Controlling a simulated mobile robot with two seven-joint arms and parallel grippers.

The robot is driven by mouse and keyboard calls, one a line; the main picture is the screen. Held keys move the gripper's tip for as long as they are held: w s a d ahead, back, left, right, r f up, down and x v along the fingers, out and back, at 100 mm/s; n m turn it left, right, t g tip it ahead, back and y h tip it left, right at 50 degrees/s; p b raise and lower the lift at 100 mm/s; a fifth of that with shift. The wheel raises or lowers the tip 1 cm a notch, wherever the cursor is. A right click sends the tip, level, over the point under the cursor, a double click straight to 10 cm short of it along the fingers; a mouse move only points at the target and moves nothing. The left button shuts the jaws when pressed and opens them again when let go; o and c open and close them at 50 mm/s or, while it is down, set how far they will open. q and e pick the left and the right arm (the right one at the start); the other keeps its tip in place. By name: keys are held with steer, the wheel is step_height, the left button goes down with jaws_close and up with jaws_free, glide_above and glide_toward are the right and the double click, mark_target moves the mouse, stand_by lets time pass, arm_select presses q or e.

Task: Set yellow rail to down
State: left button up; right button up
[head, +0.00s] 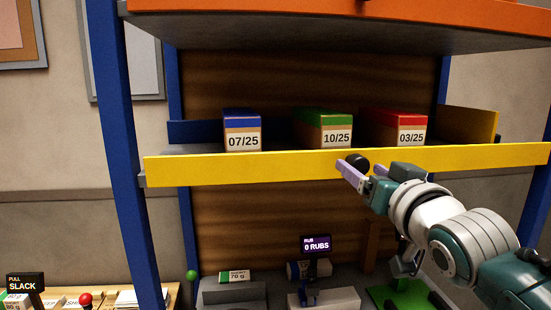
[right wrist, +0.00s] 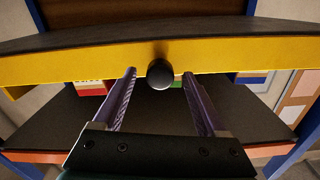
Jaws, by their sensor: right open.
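The yellow rail (head: 245,167) runs across the whole front of the shelf, standing on edge and just covering the bottom edges of the boxes behind it. It also spans the right wrist view (right wrist: 80,66). A round black knob (head: 357,161) sticks out from the rail's front. My right gripper (head: 360,169) is open at the rail, its two pale purple fingers on either side of the knob. In the right wrist view the knob (right wrist: 160,74) sits between the fingertips with gaps on both sides. My left gripper is not in view.
Blue (head: 241,130), green (head: 323,128) and red (head: 398,128) topped boxes stand on the shelf behind the rail. An orange-edged shelf (head: 330,22) is above. Blue uprights (head: 122,150) frame the rack. Below are a display (head: 316,245) and a cluttered worktop.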

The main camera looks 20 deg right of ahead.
steer(key=shift+w+d, duration=0.15)
steer(key=shift+w, duration=0.4)
steer(key=shift+c, duration=0.4)
jaws_close()
stand_by(0.7)
